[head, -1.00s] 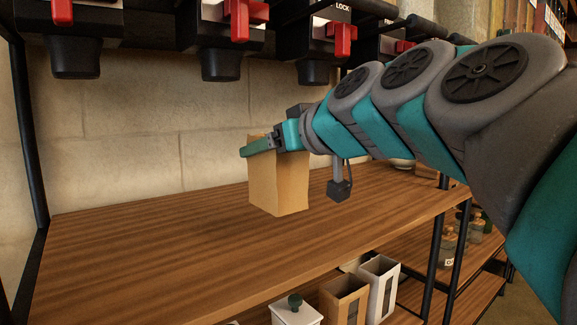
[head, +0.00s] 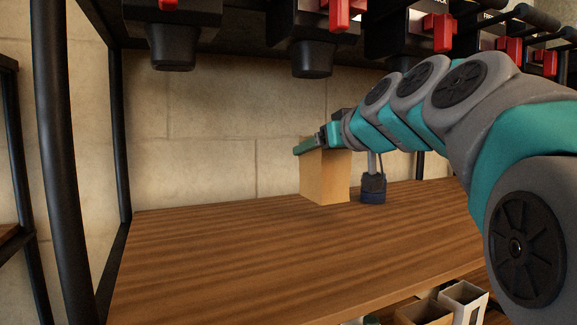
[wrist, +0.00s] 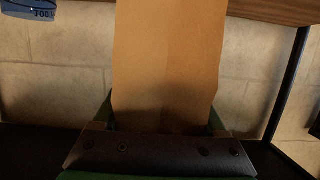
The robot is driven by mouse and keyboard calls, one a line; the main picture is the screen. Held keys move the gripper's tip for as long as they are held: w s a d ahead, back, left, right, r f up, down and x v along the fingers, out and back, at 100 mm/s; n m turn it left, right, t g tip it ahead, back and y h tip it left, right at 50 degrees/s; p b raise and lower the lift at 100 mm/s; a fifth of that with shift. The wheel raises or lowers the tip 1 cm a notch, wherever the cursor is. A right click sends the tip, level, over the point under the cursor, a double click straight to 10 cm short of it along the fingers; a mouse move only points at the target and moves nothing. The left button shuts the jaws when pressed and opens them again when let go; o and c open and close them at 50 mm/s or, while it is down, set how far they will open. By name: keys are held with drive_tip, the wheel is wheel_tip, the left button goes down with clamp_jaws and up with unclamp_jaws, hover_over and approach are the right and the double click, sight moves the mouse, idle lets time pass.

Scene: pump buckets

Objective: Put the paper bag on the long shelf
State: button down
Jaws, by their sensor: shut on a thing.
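The tan paper bag (head: 324,178) hangs upright from my gripper (head: 310,146) in the head view, over the back part of the long wooden shelf (head: 270,255). My gripper is shut on the top of the bag. The bag's lower edge is close to the shelf top; I cannot tell whether it touches. In the wrist view the bag (wrist: 168,55) fills the middle, between the green fingers of the gripper (wrist: 162,118), and the shelf's wood (wrist: 270,10) shows at the top edge.
A dark blue item (head: 373,196) stands on the shelf just right of the bag. Black dispensers (head: 312,58) with red levers hang above. A black post (head: 62,150) is at left. White and tan containers (head: 462,300) sit below. The shelf's left and front are clear.

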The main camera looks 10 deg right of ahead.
sight(345, 153)
drive_tip(key=shift+w+a+f, duration=0.1)
drive_tip(key=shift+w+f, duration=0.6)
drive_tip(key=shift+w, duration=0.25)
drive_tip(key=shift+w+d+f, duration=0.1)
drive_tip(key=shift+w+f, duration=0.6)
drive_tip(key=shift+w, duration=0.3)
drive_tip(key=shift+w+a+f, duration=0.1)
drive_tip(key=shift+w+f, duration=0.6)
drive_tip(key=shift+w, duration=0.25)
drive_tip(key=shift+f+b, duration=0.15)
drive_tip(key=shift+b, duration=0.2)
unclamp_jaws()
drive_tip(key=shift+r, duration=0.25)
drive_tip(key=v, duration=1.2)
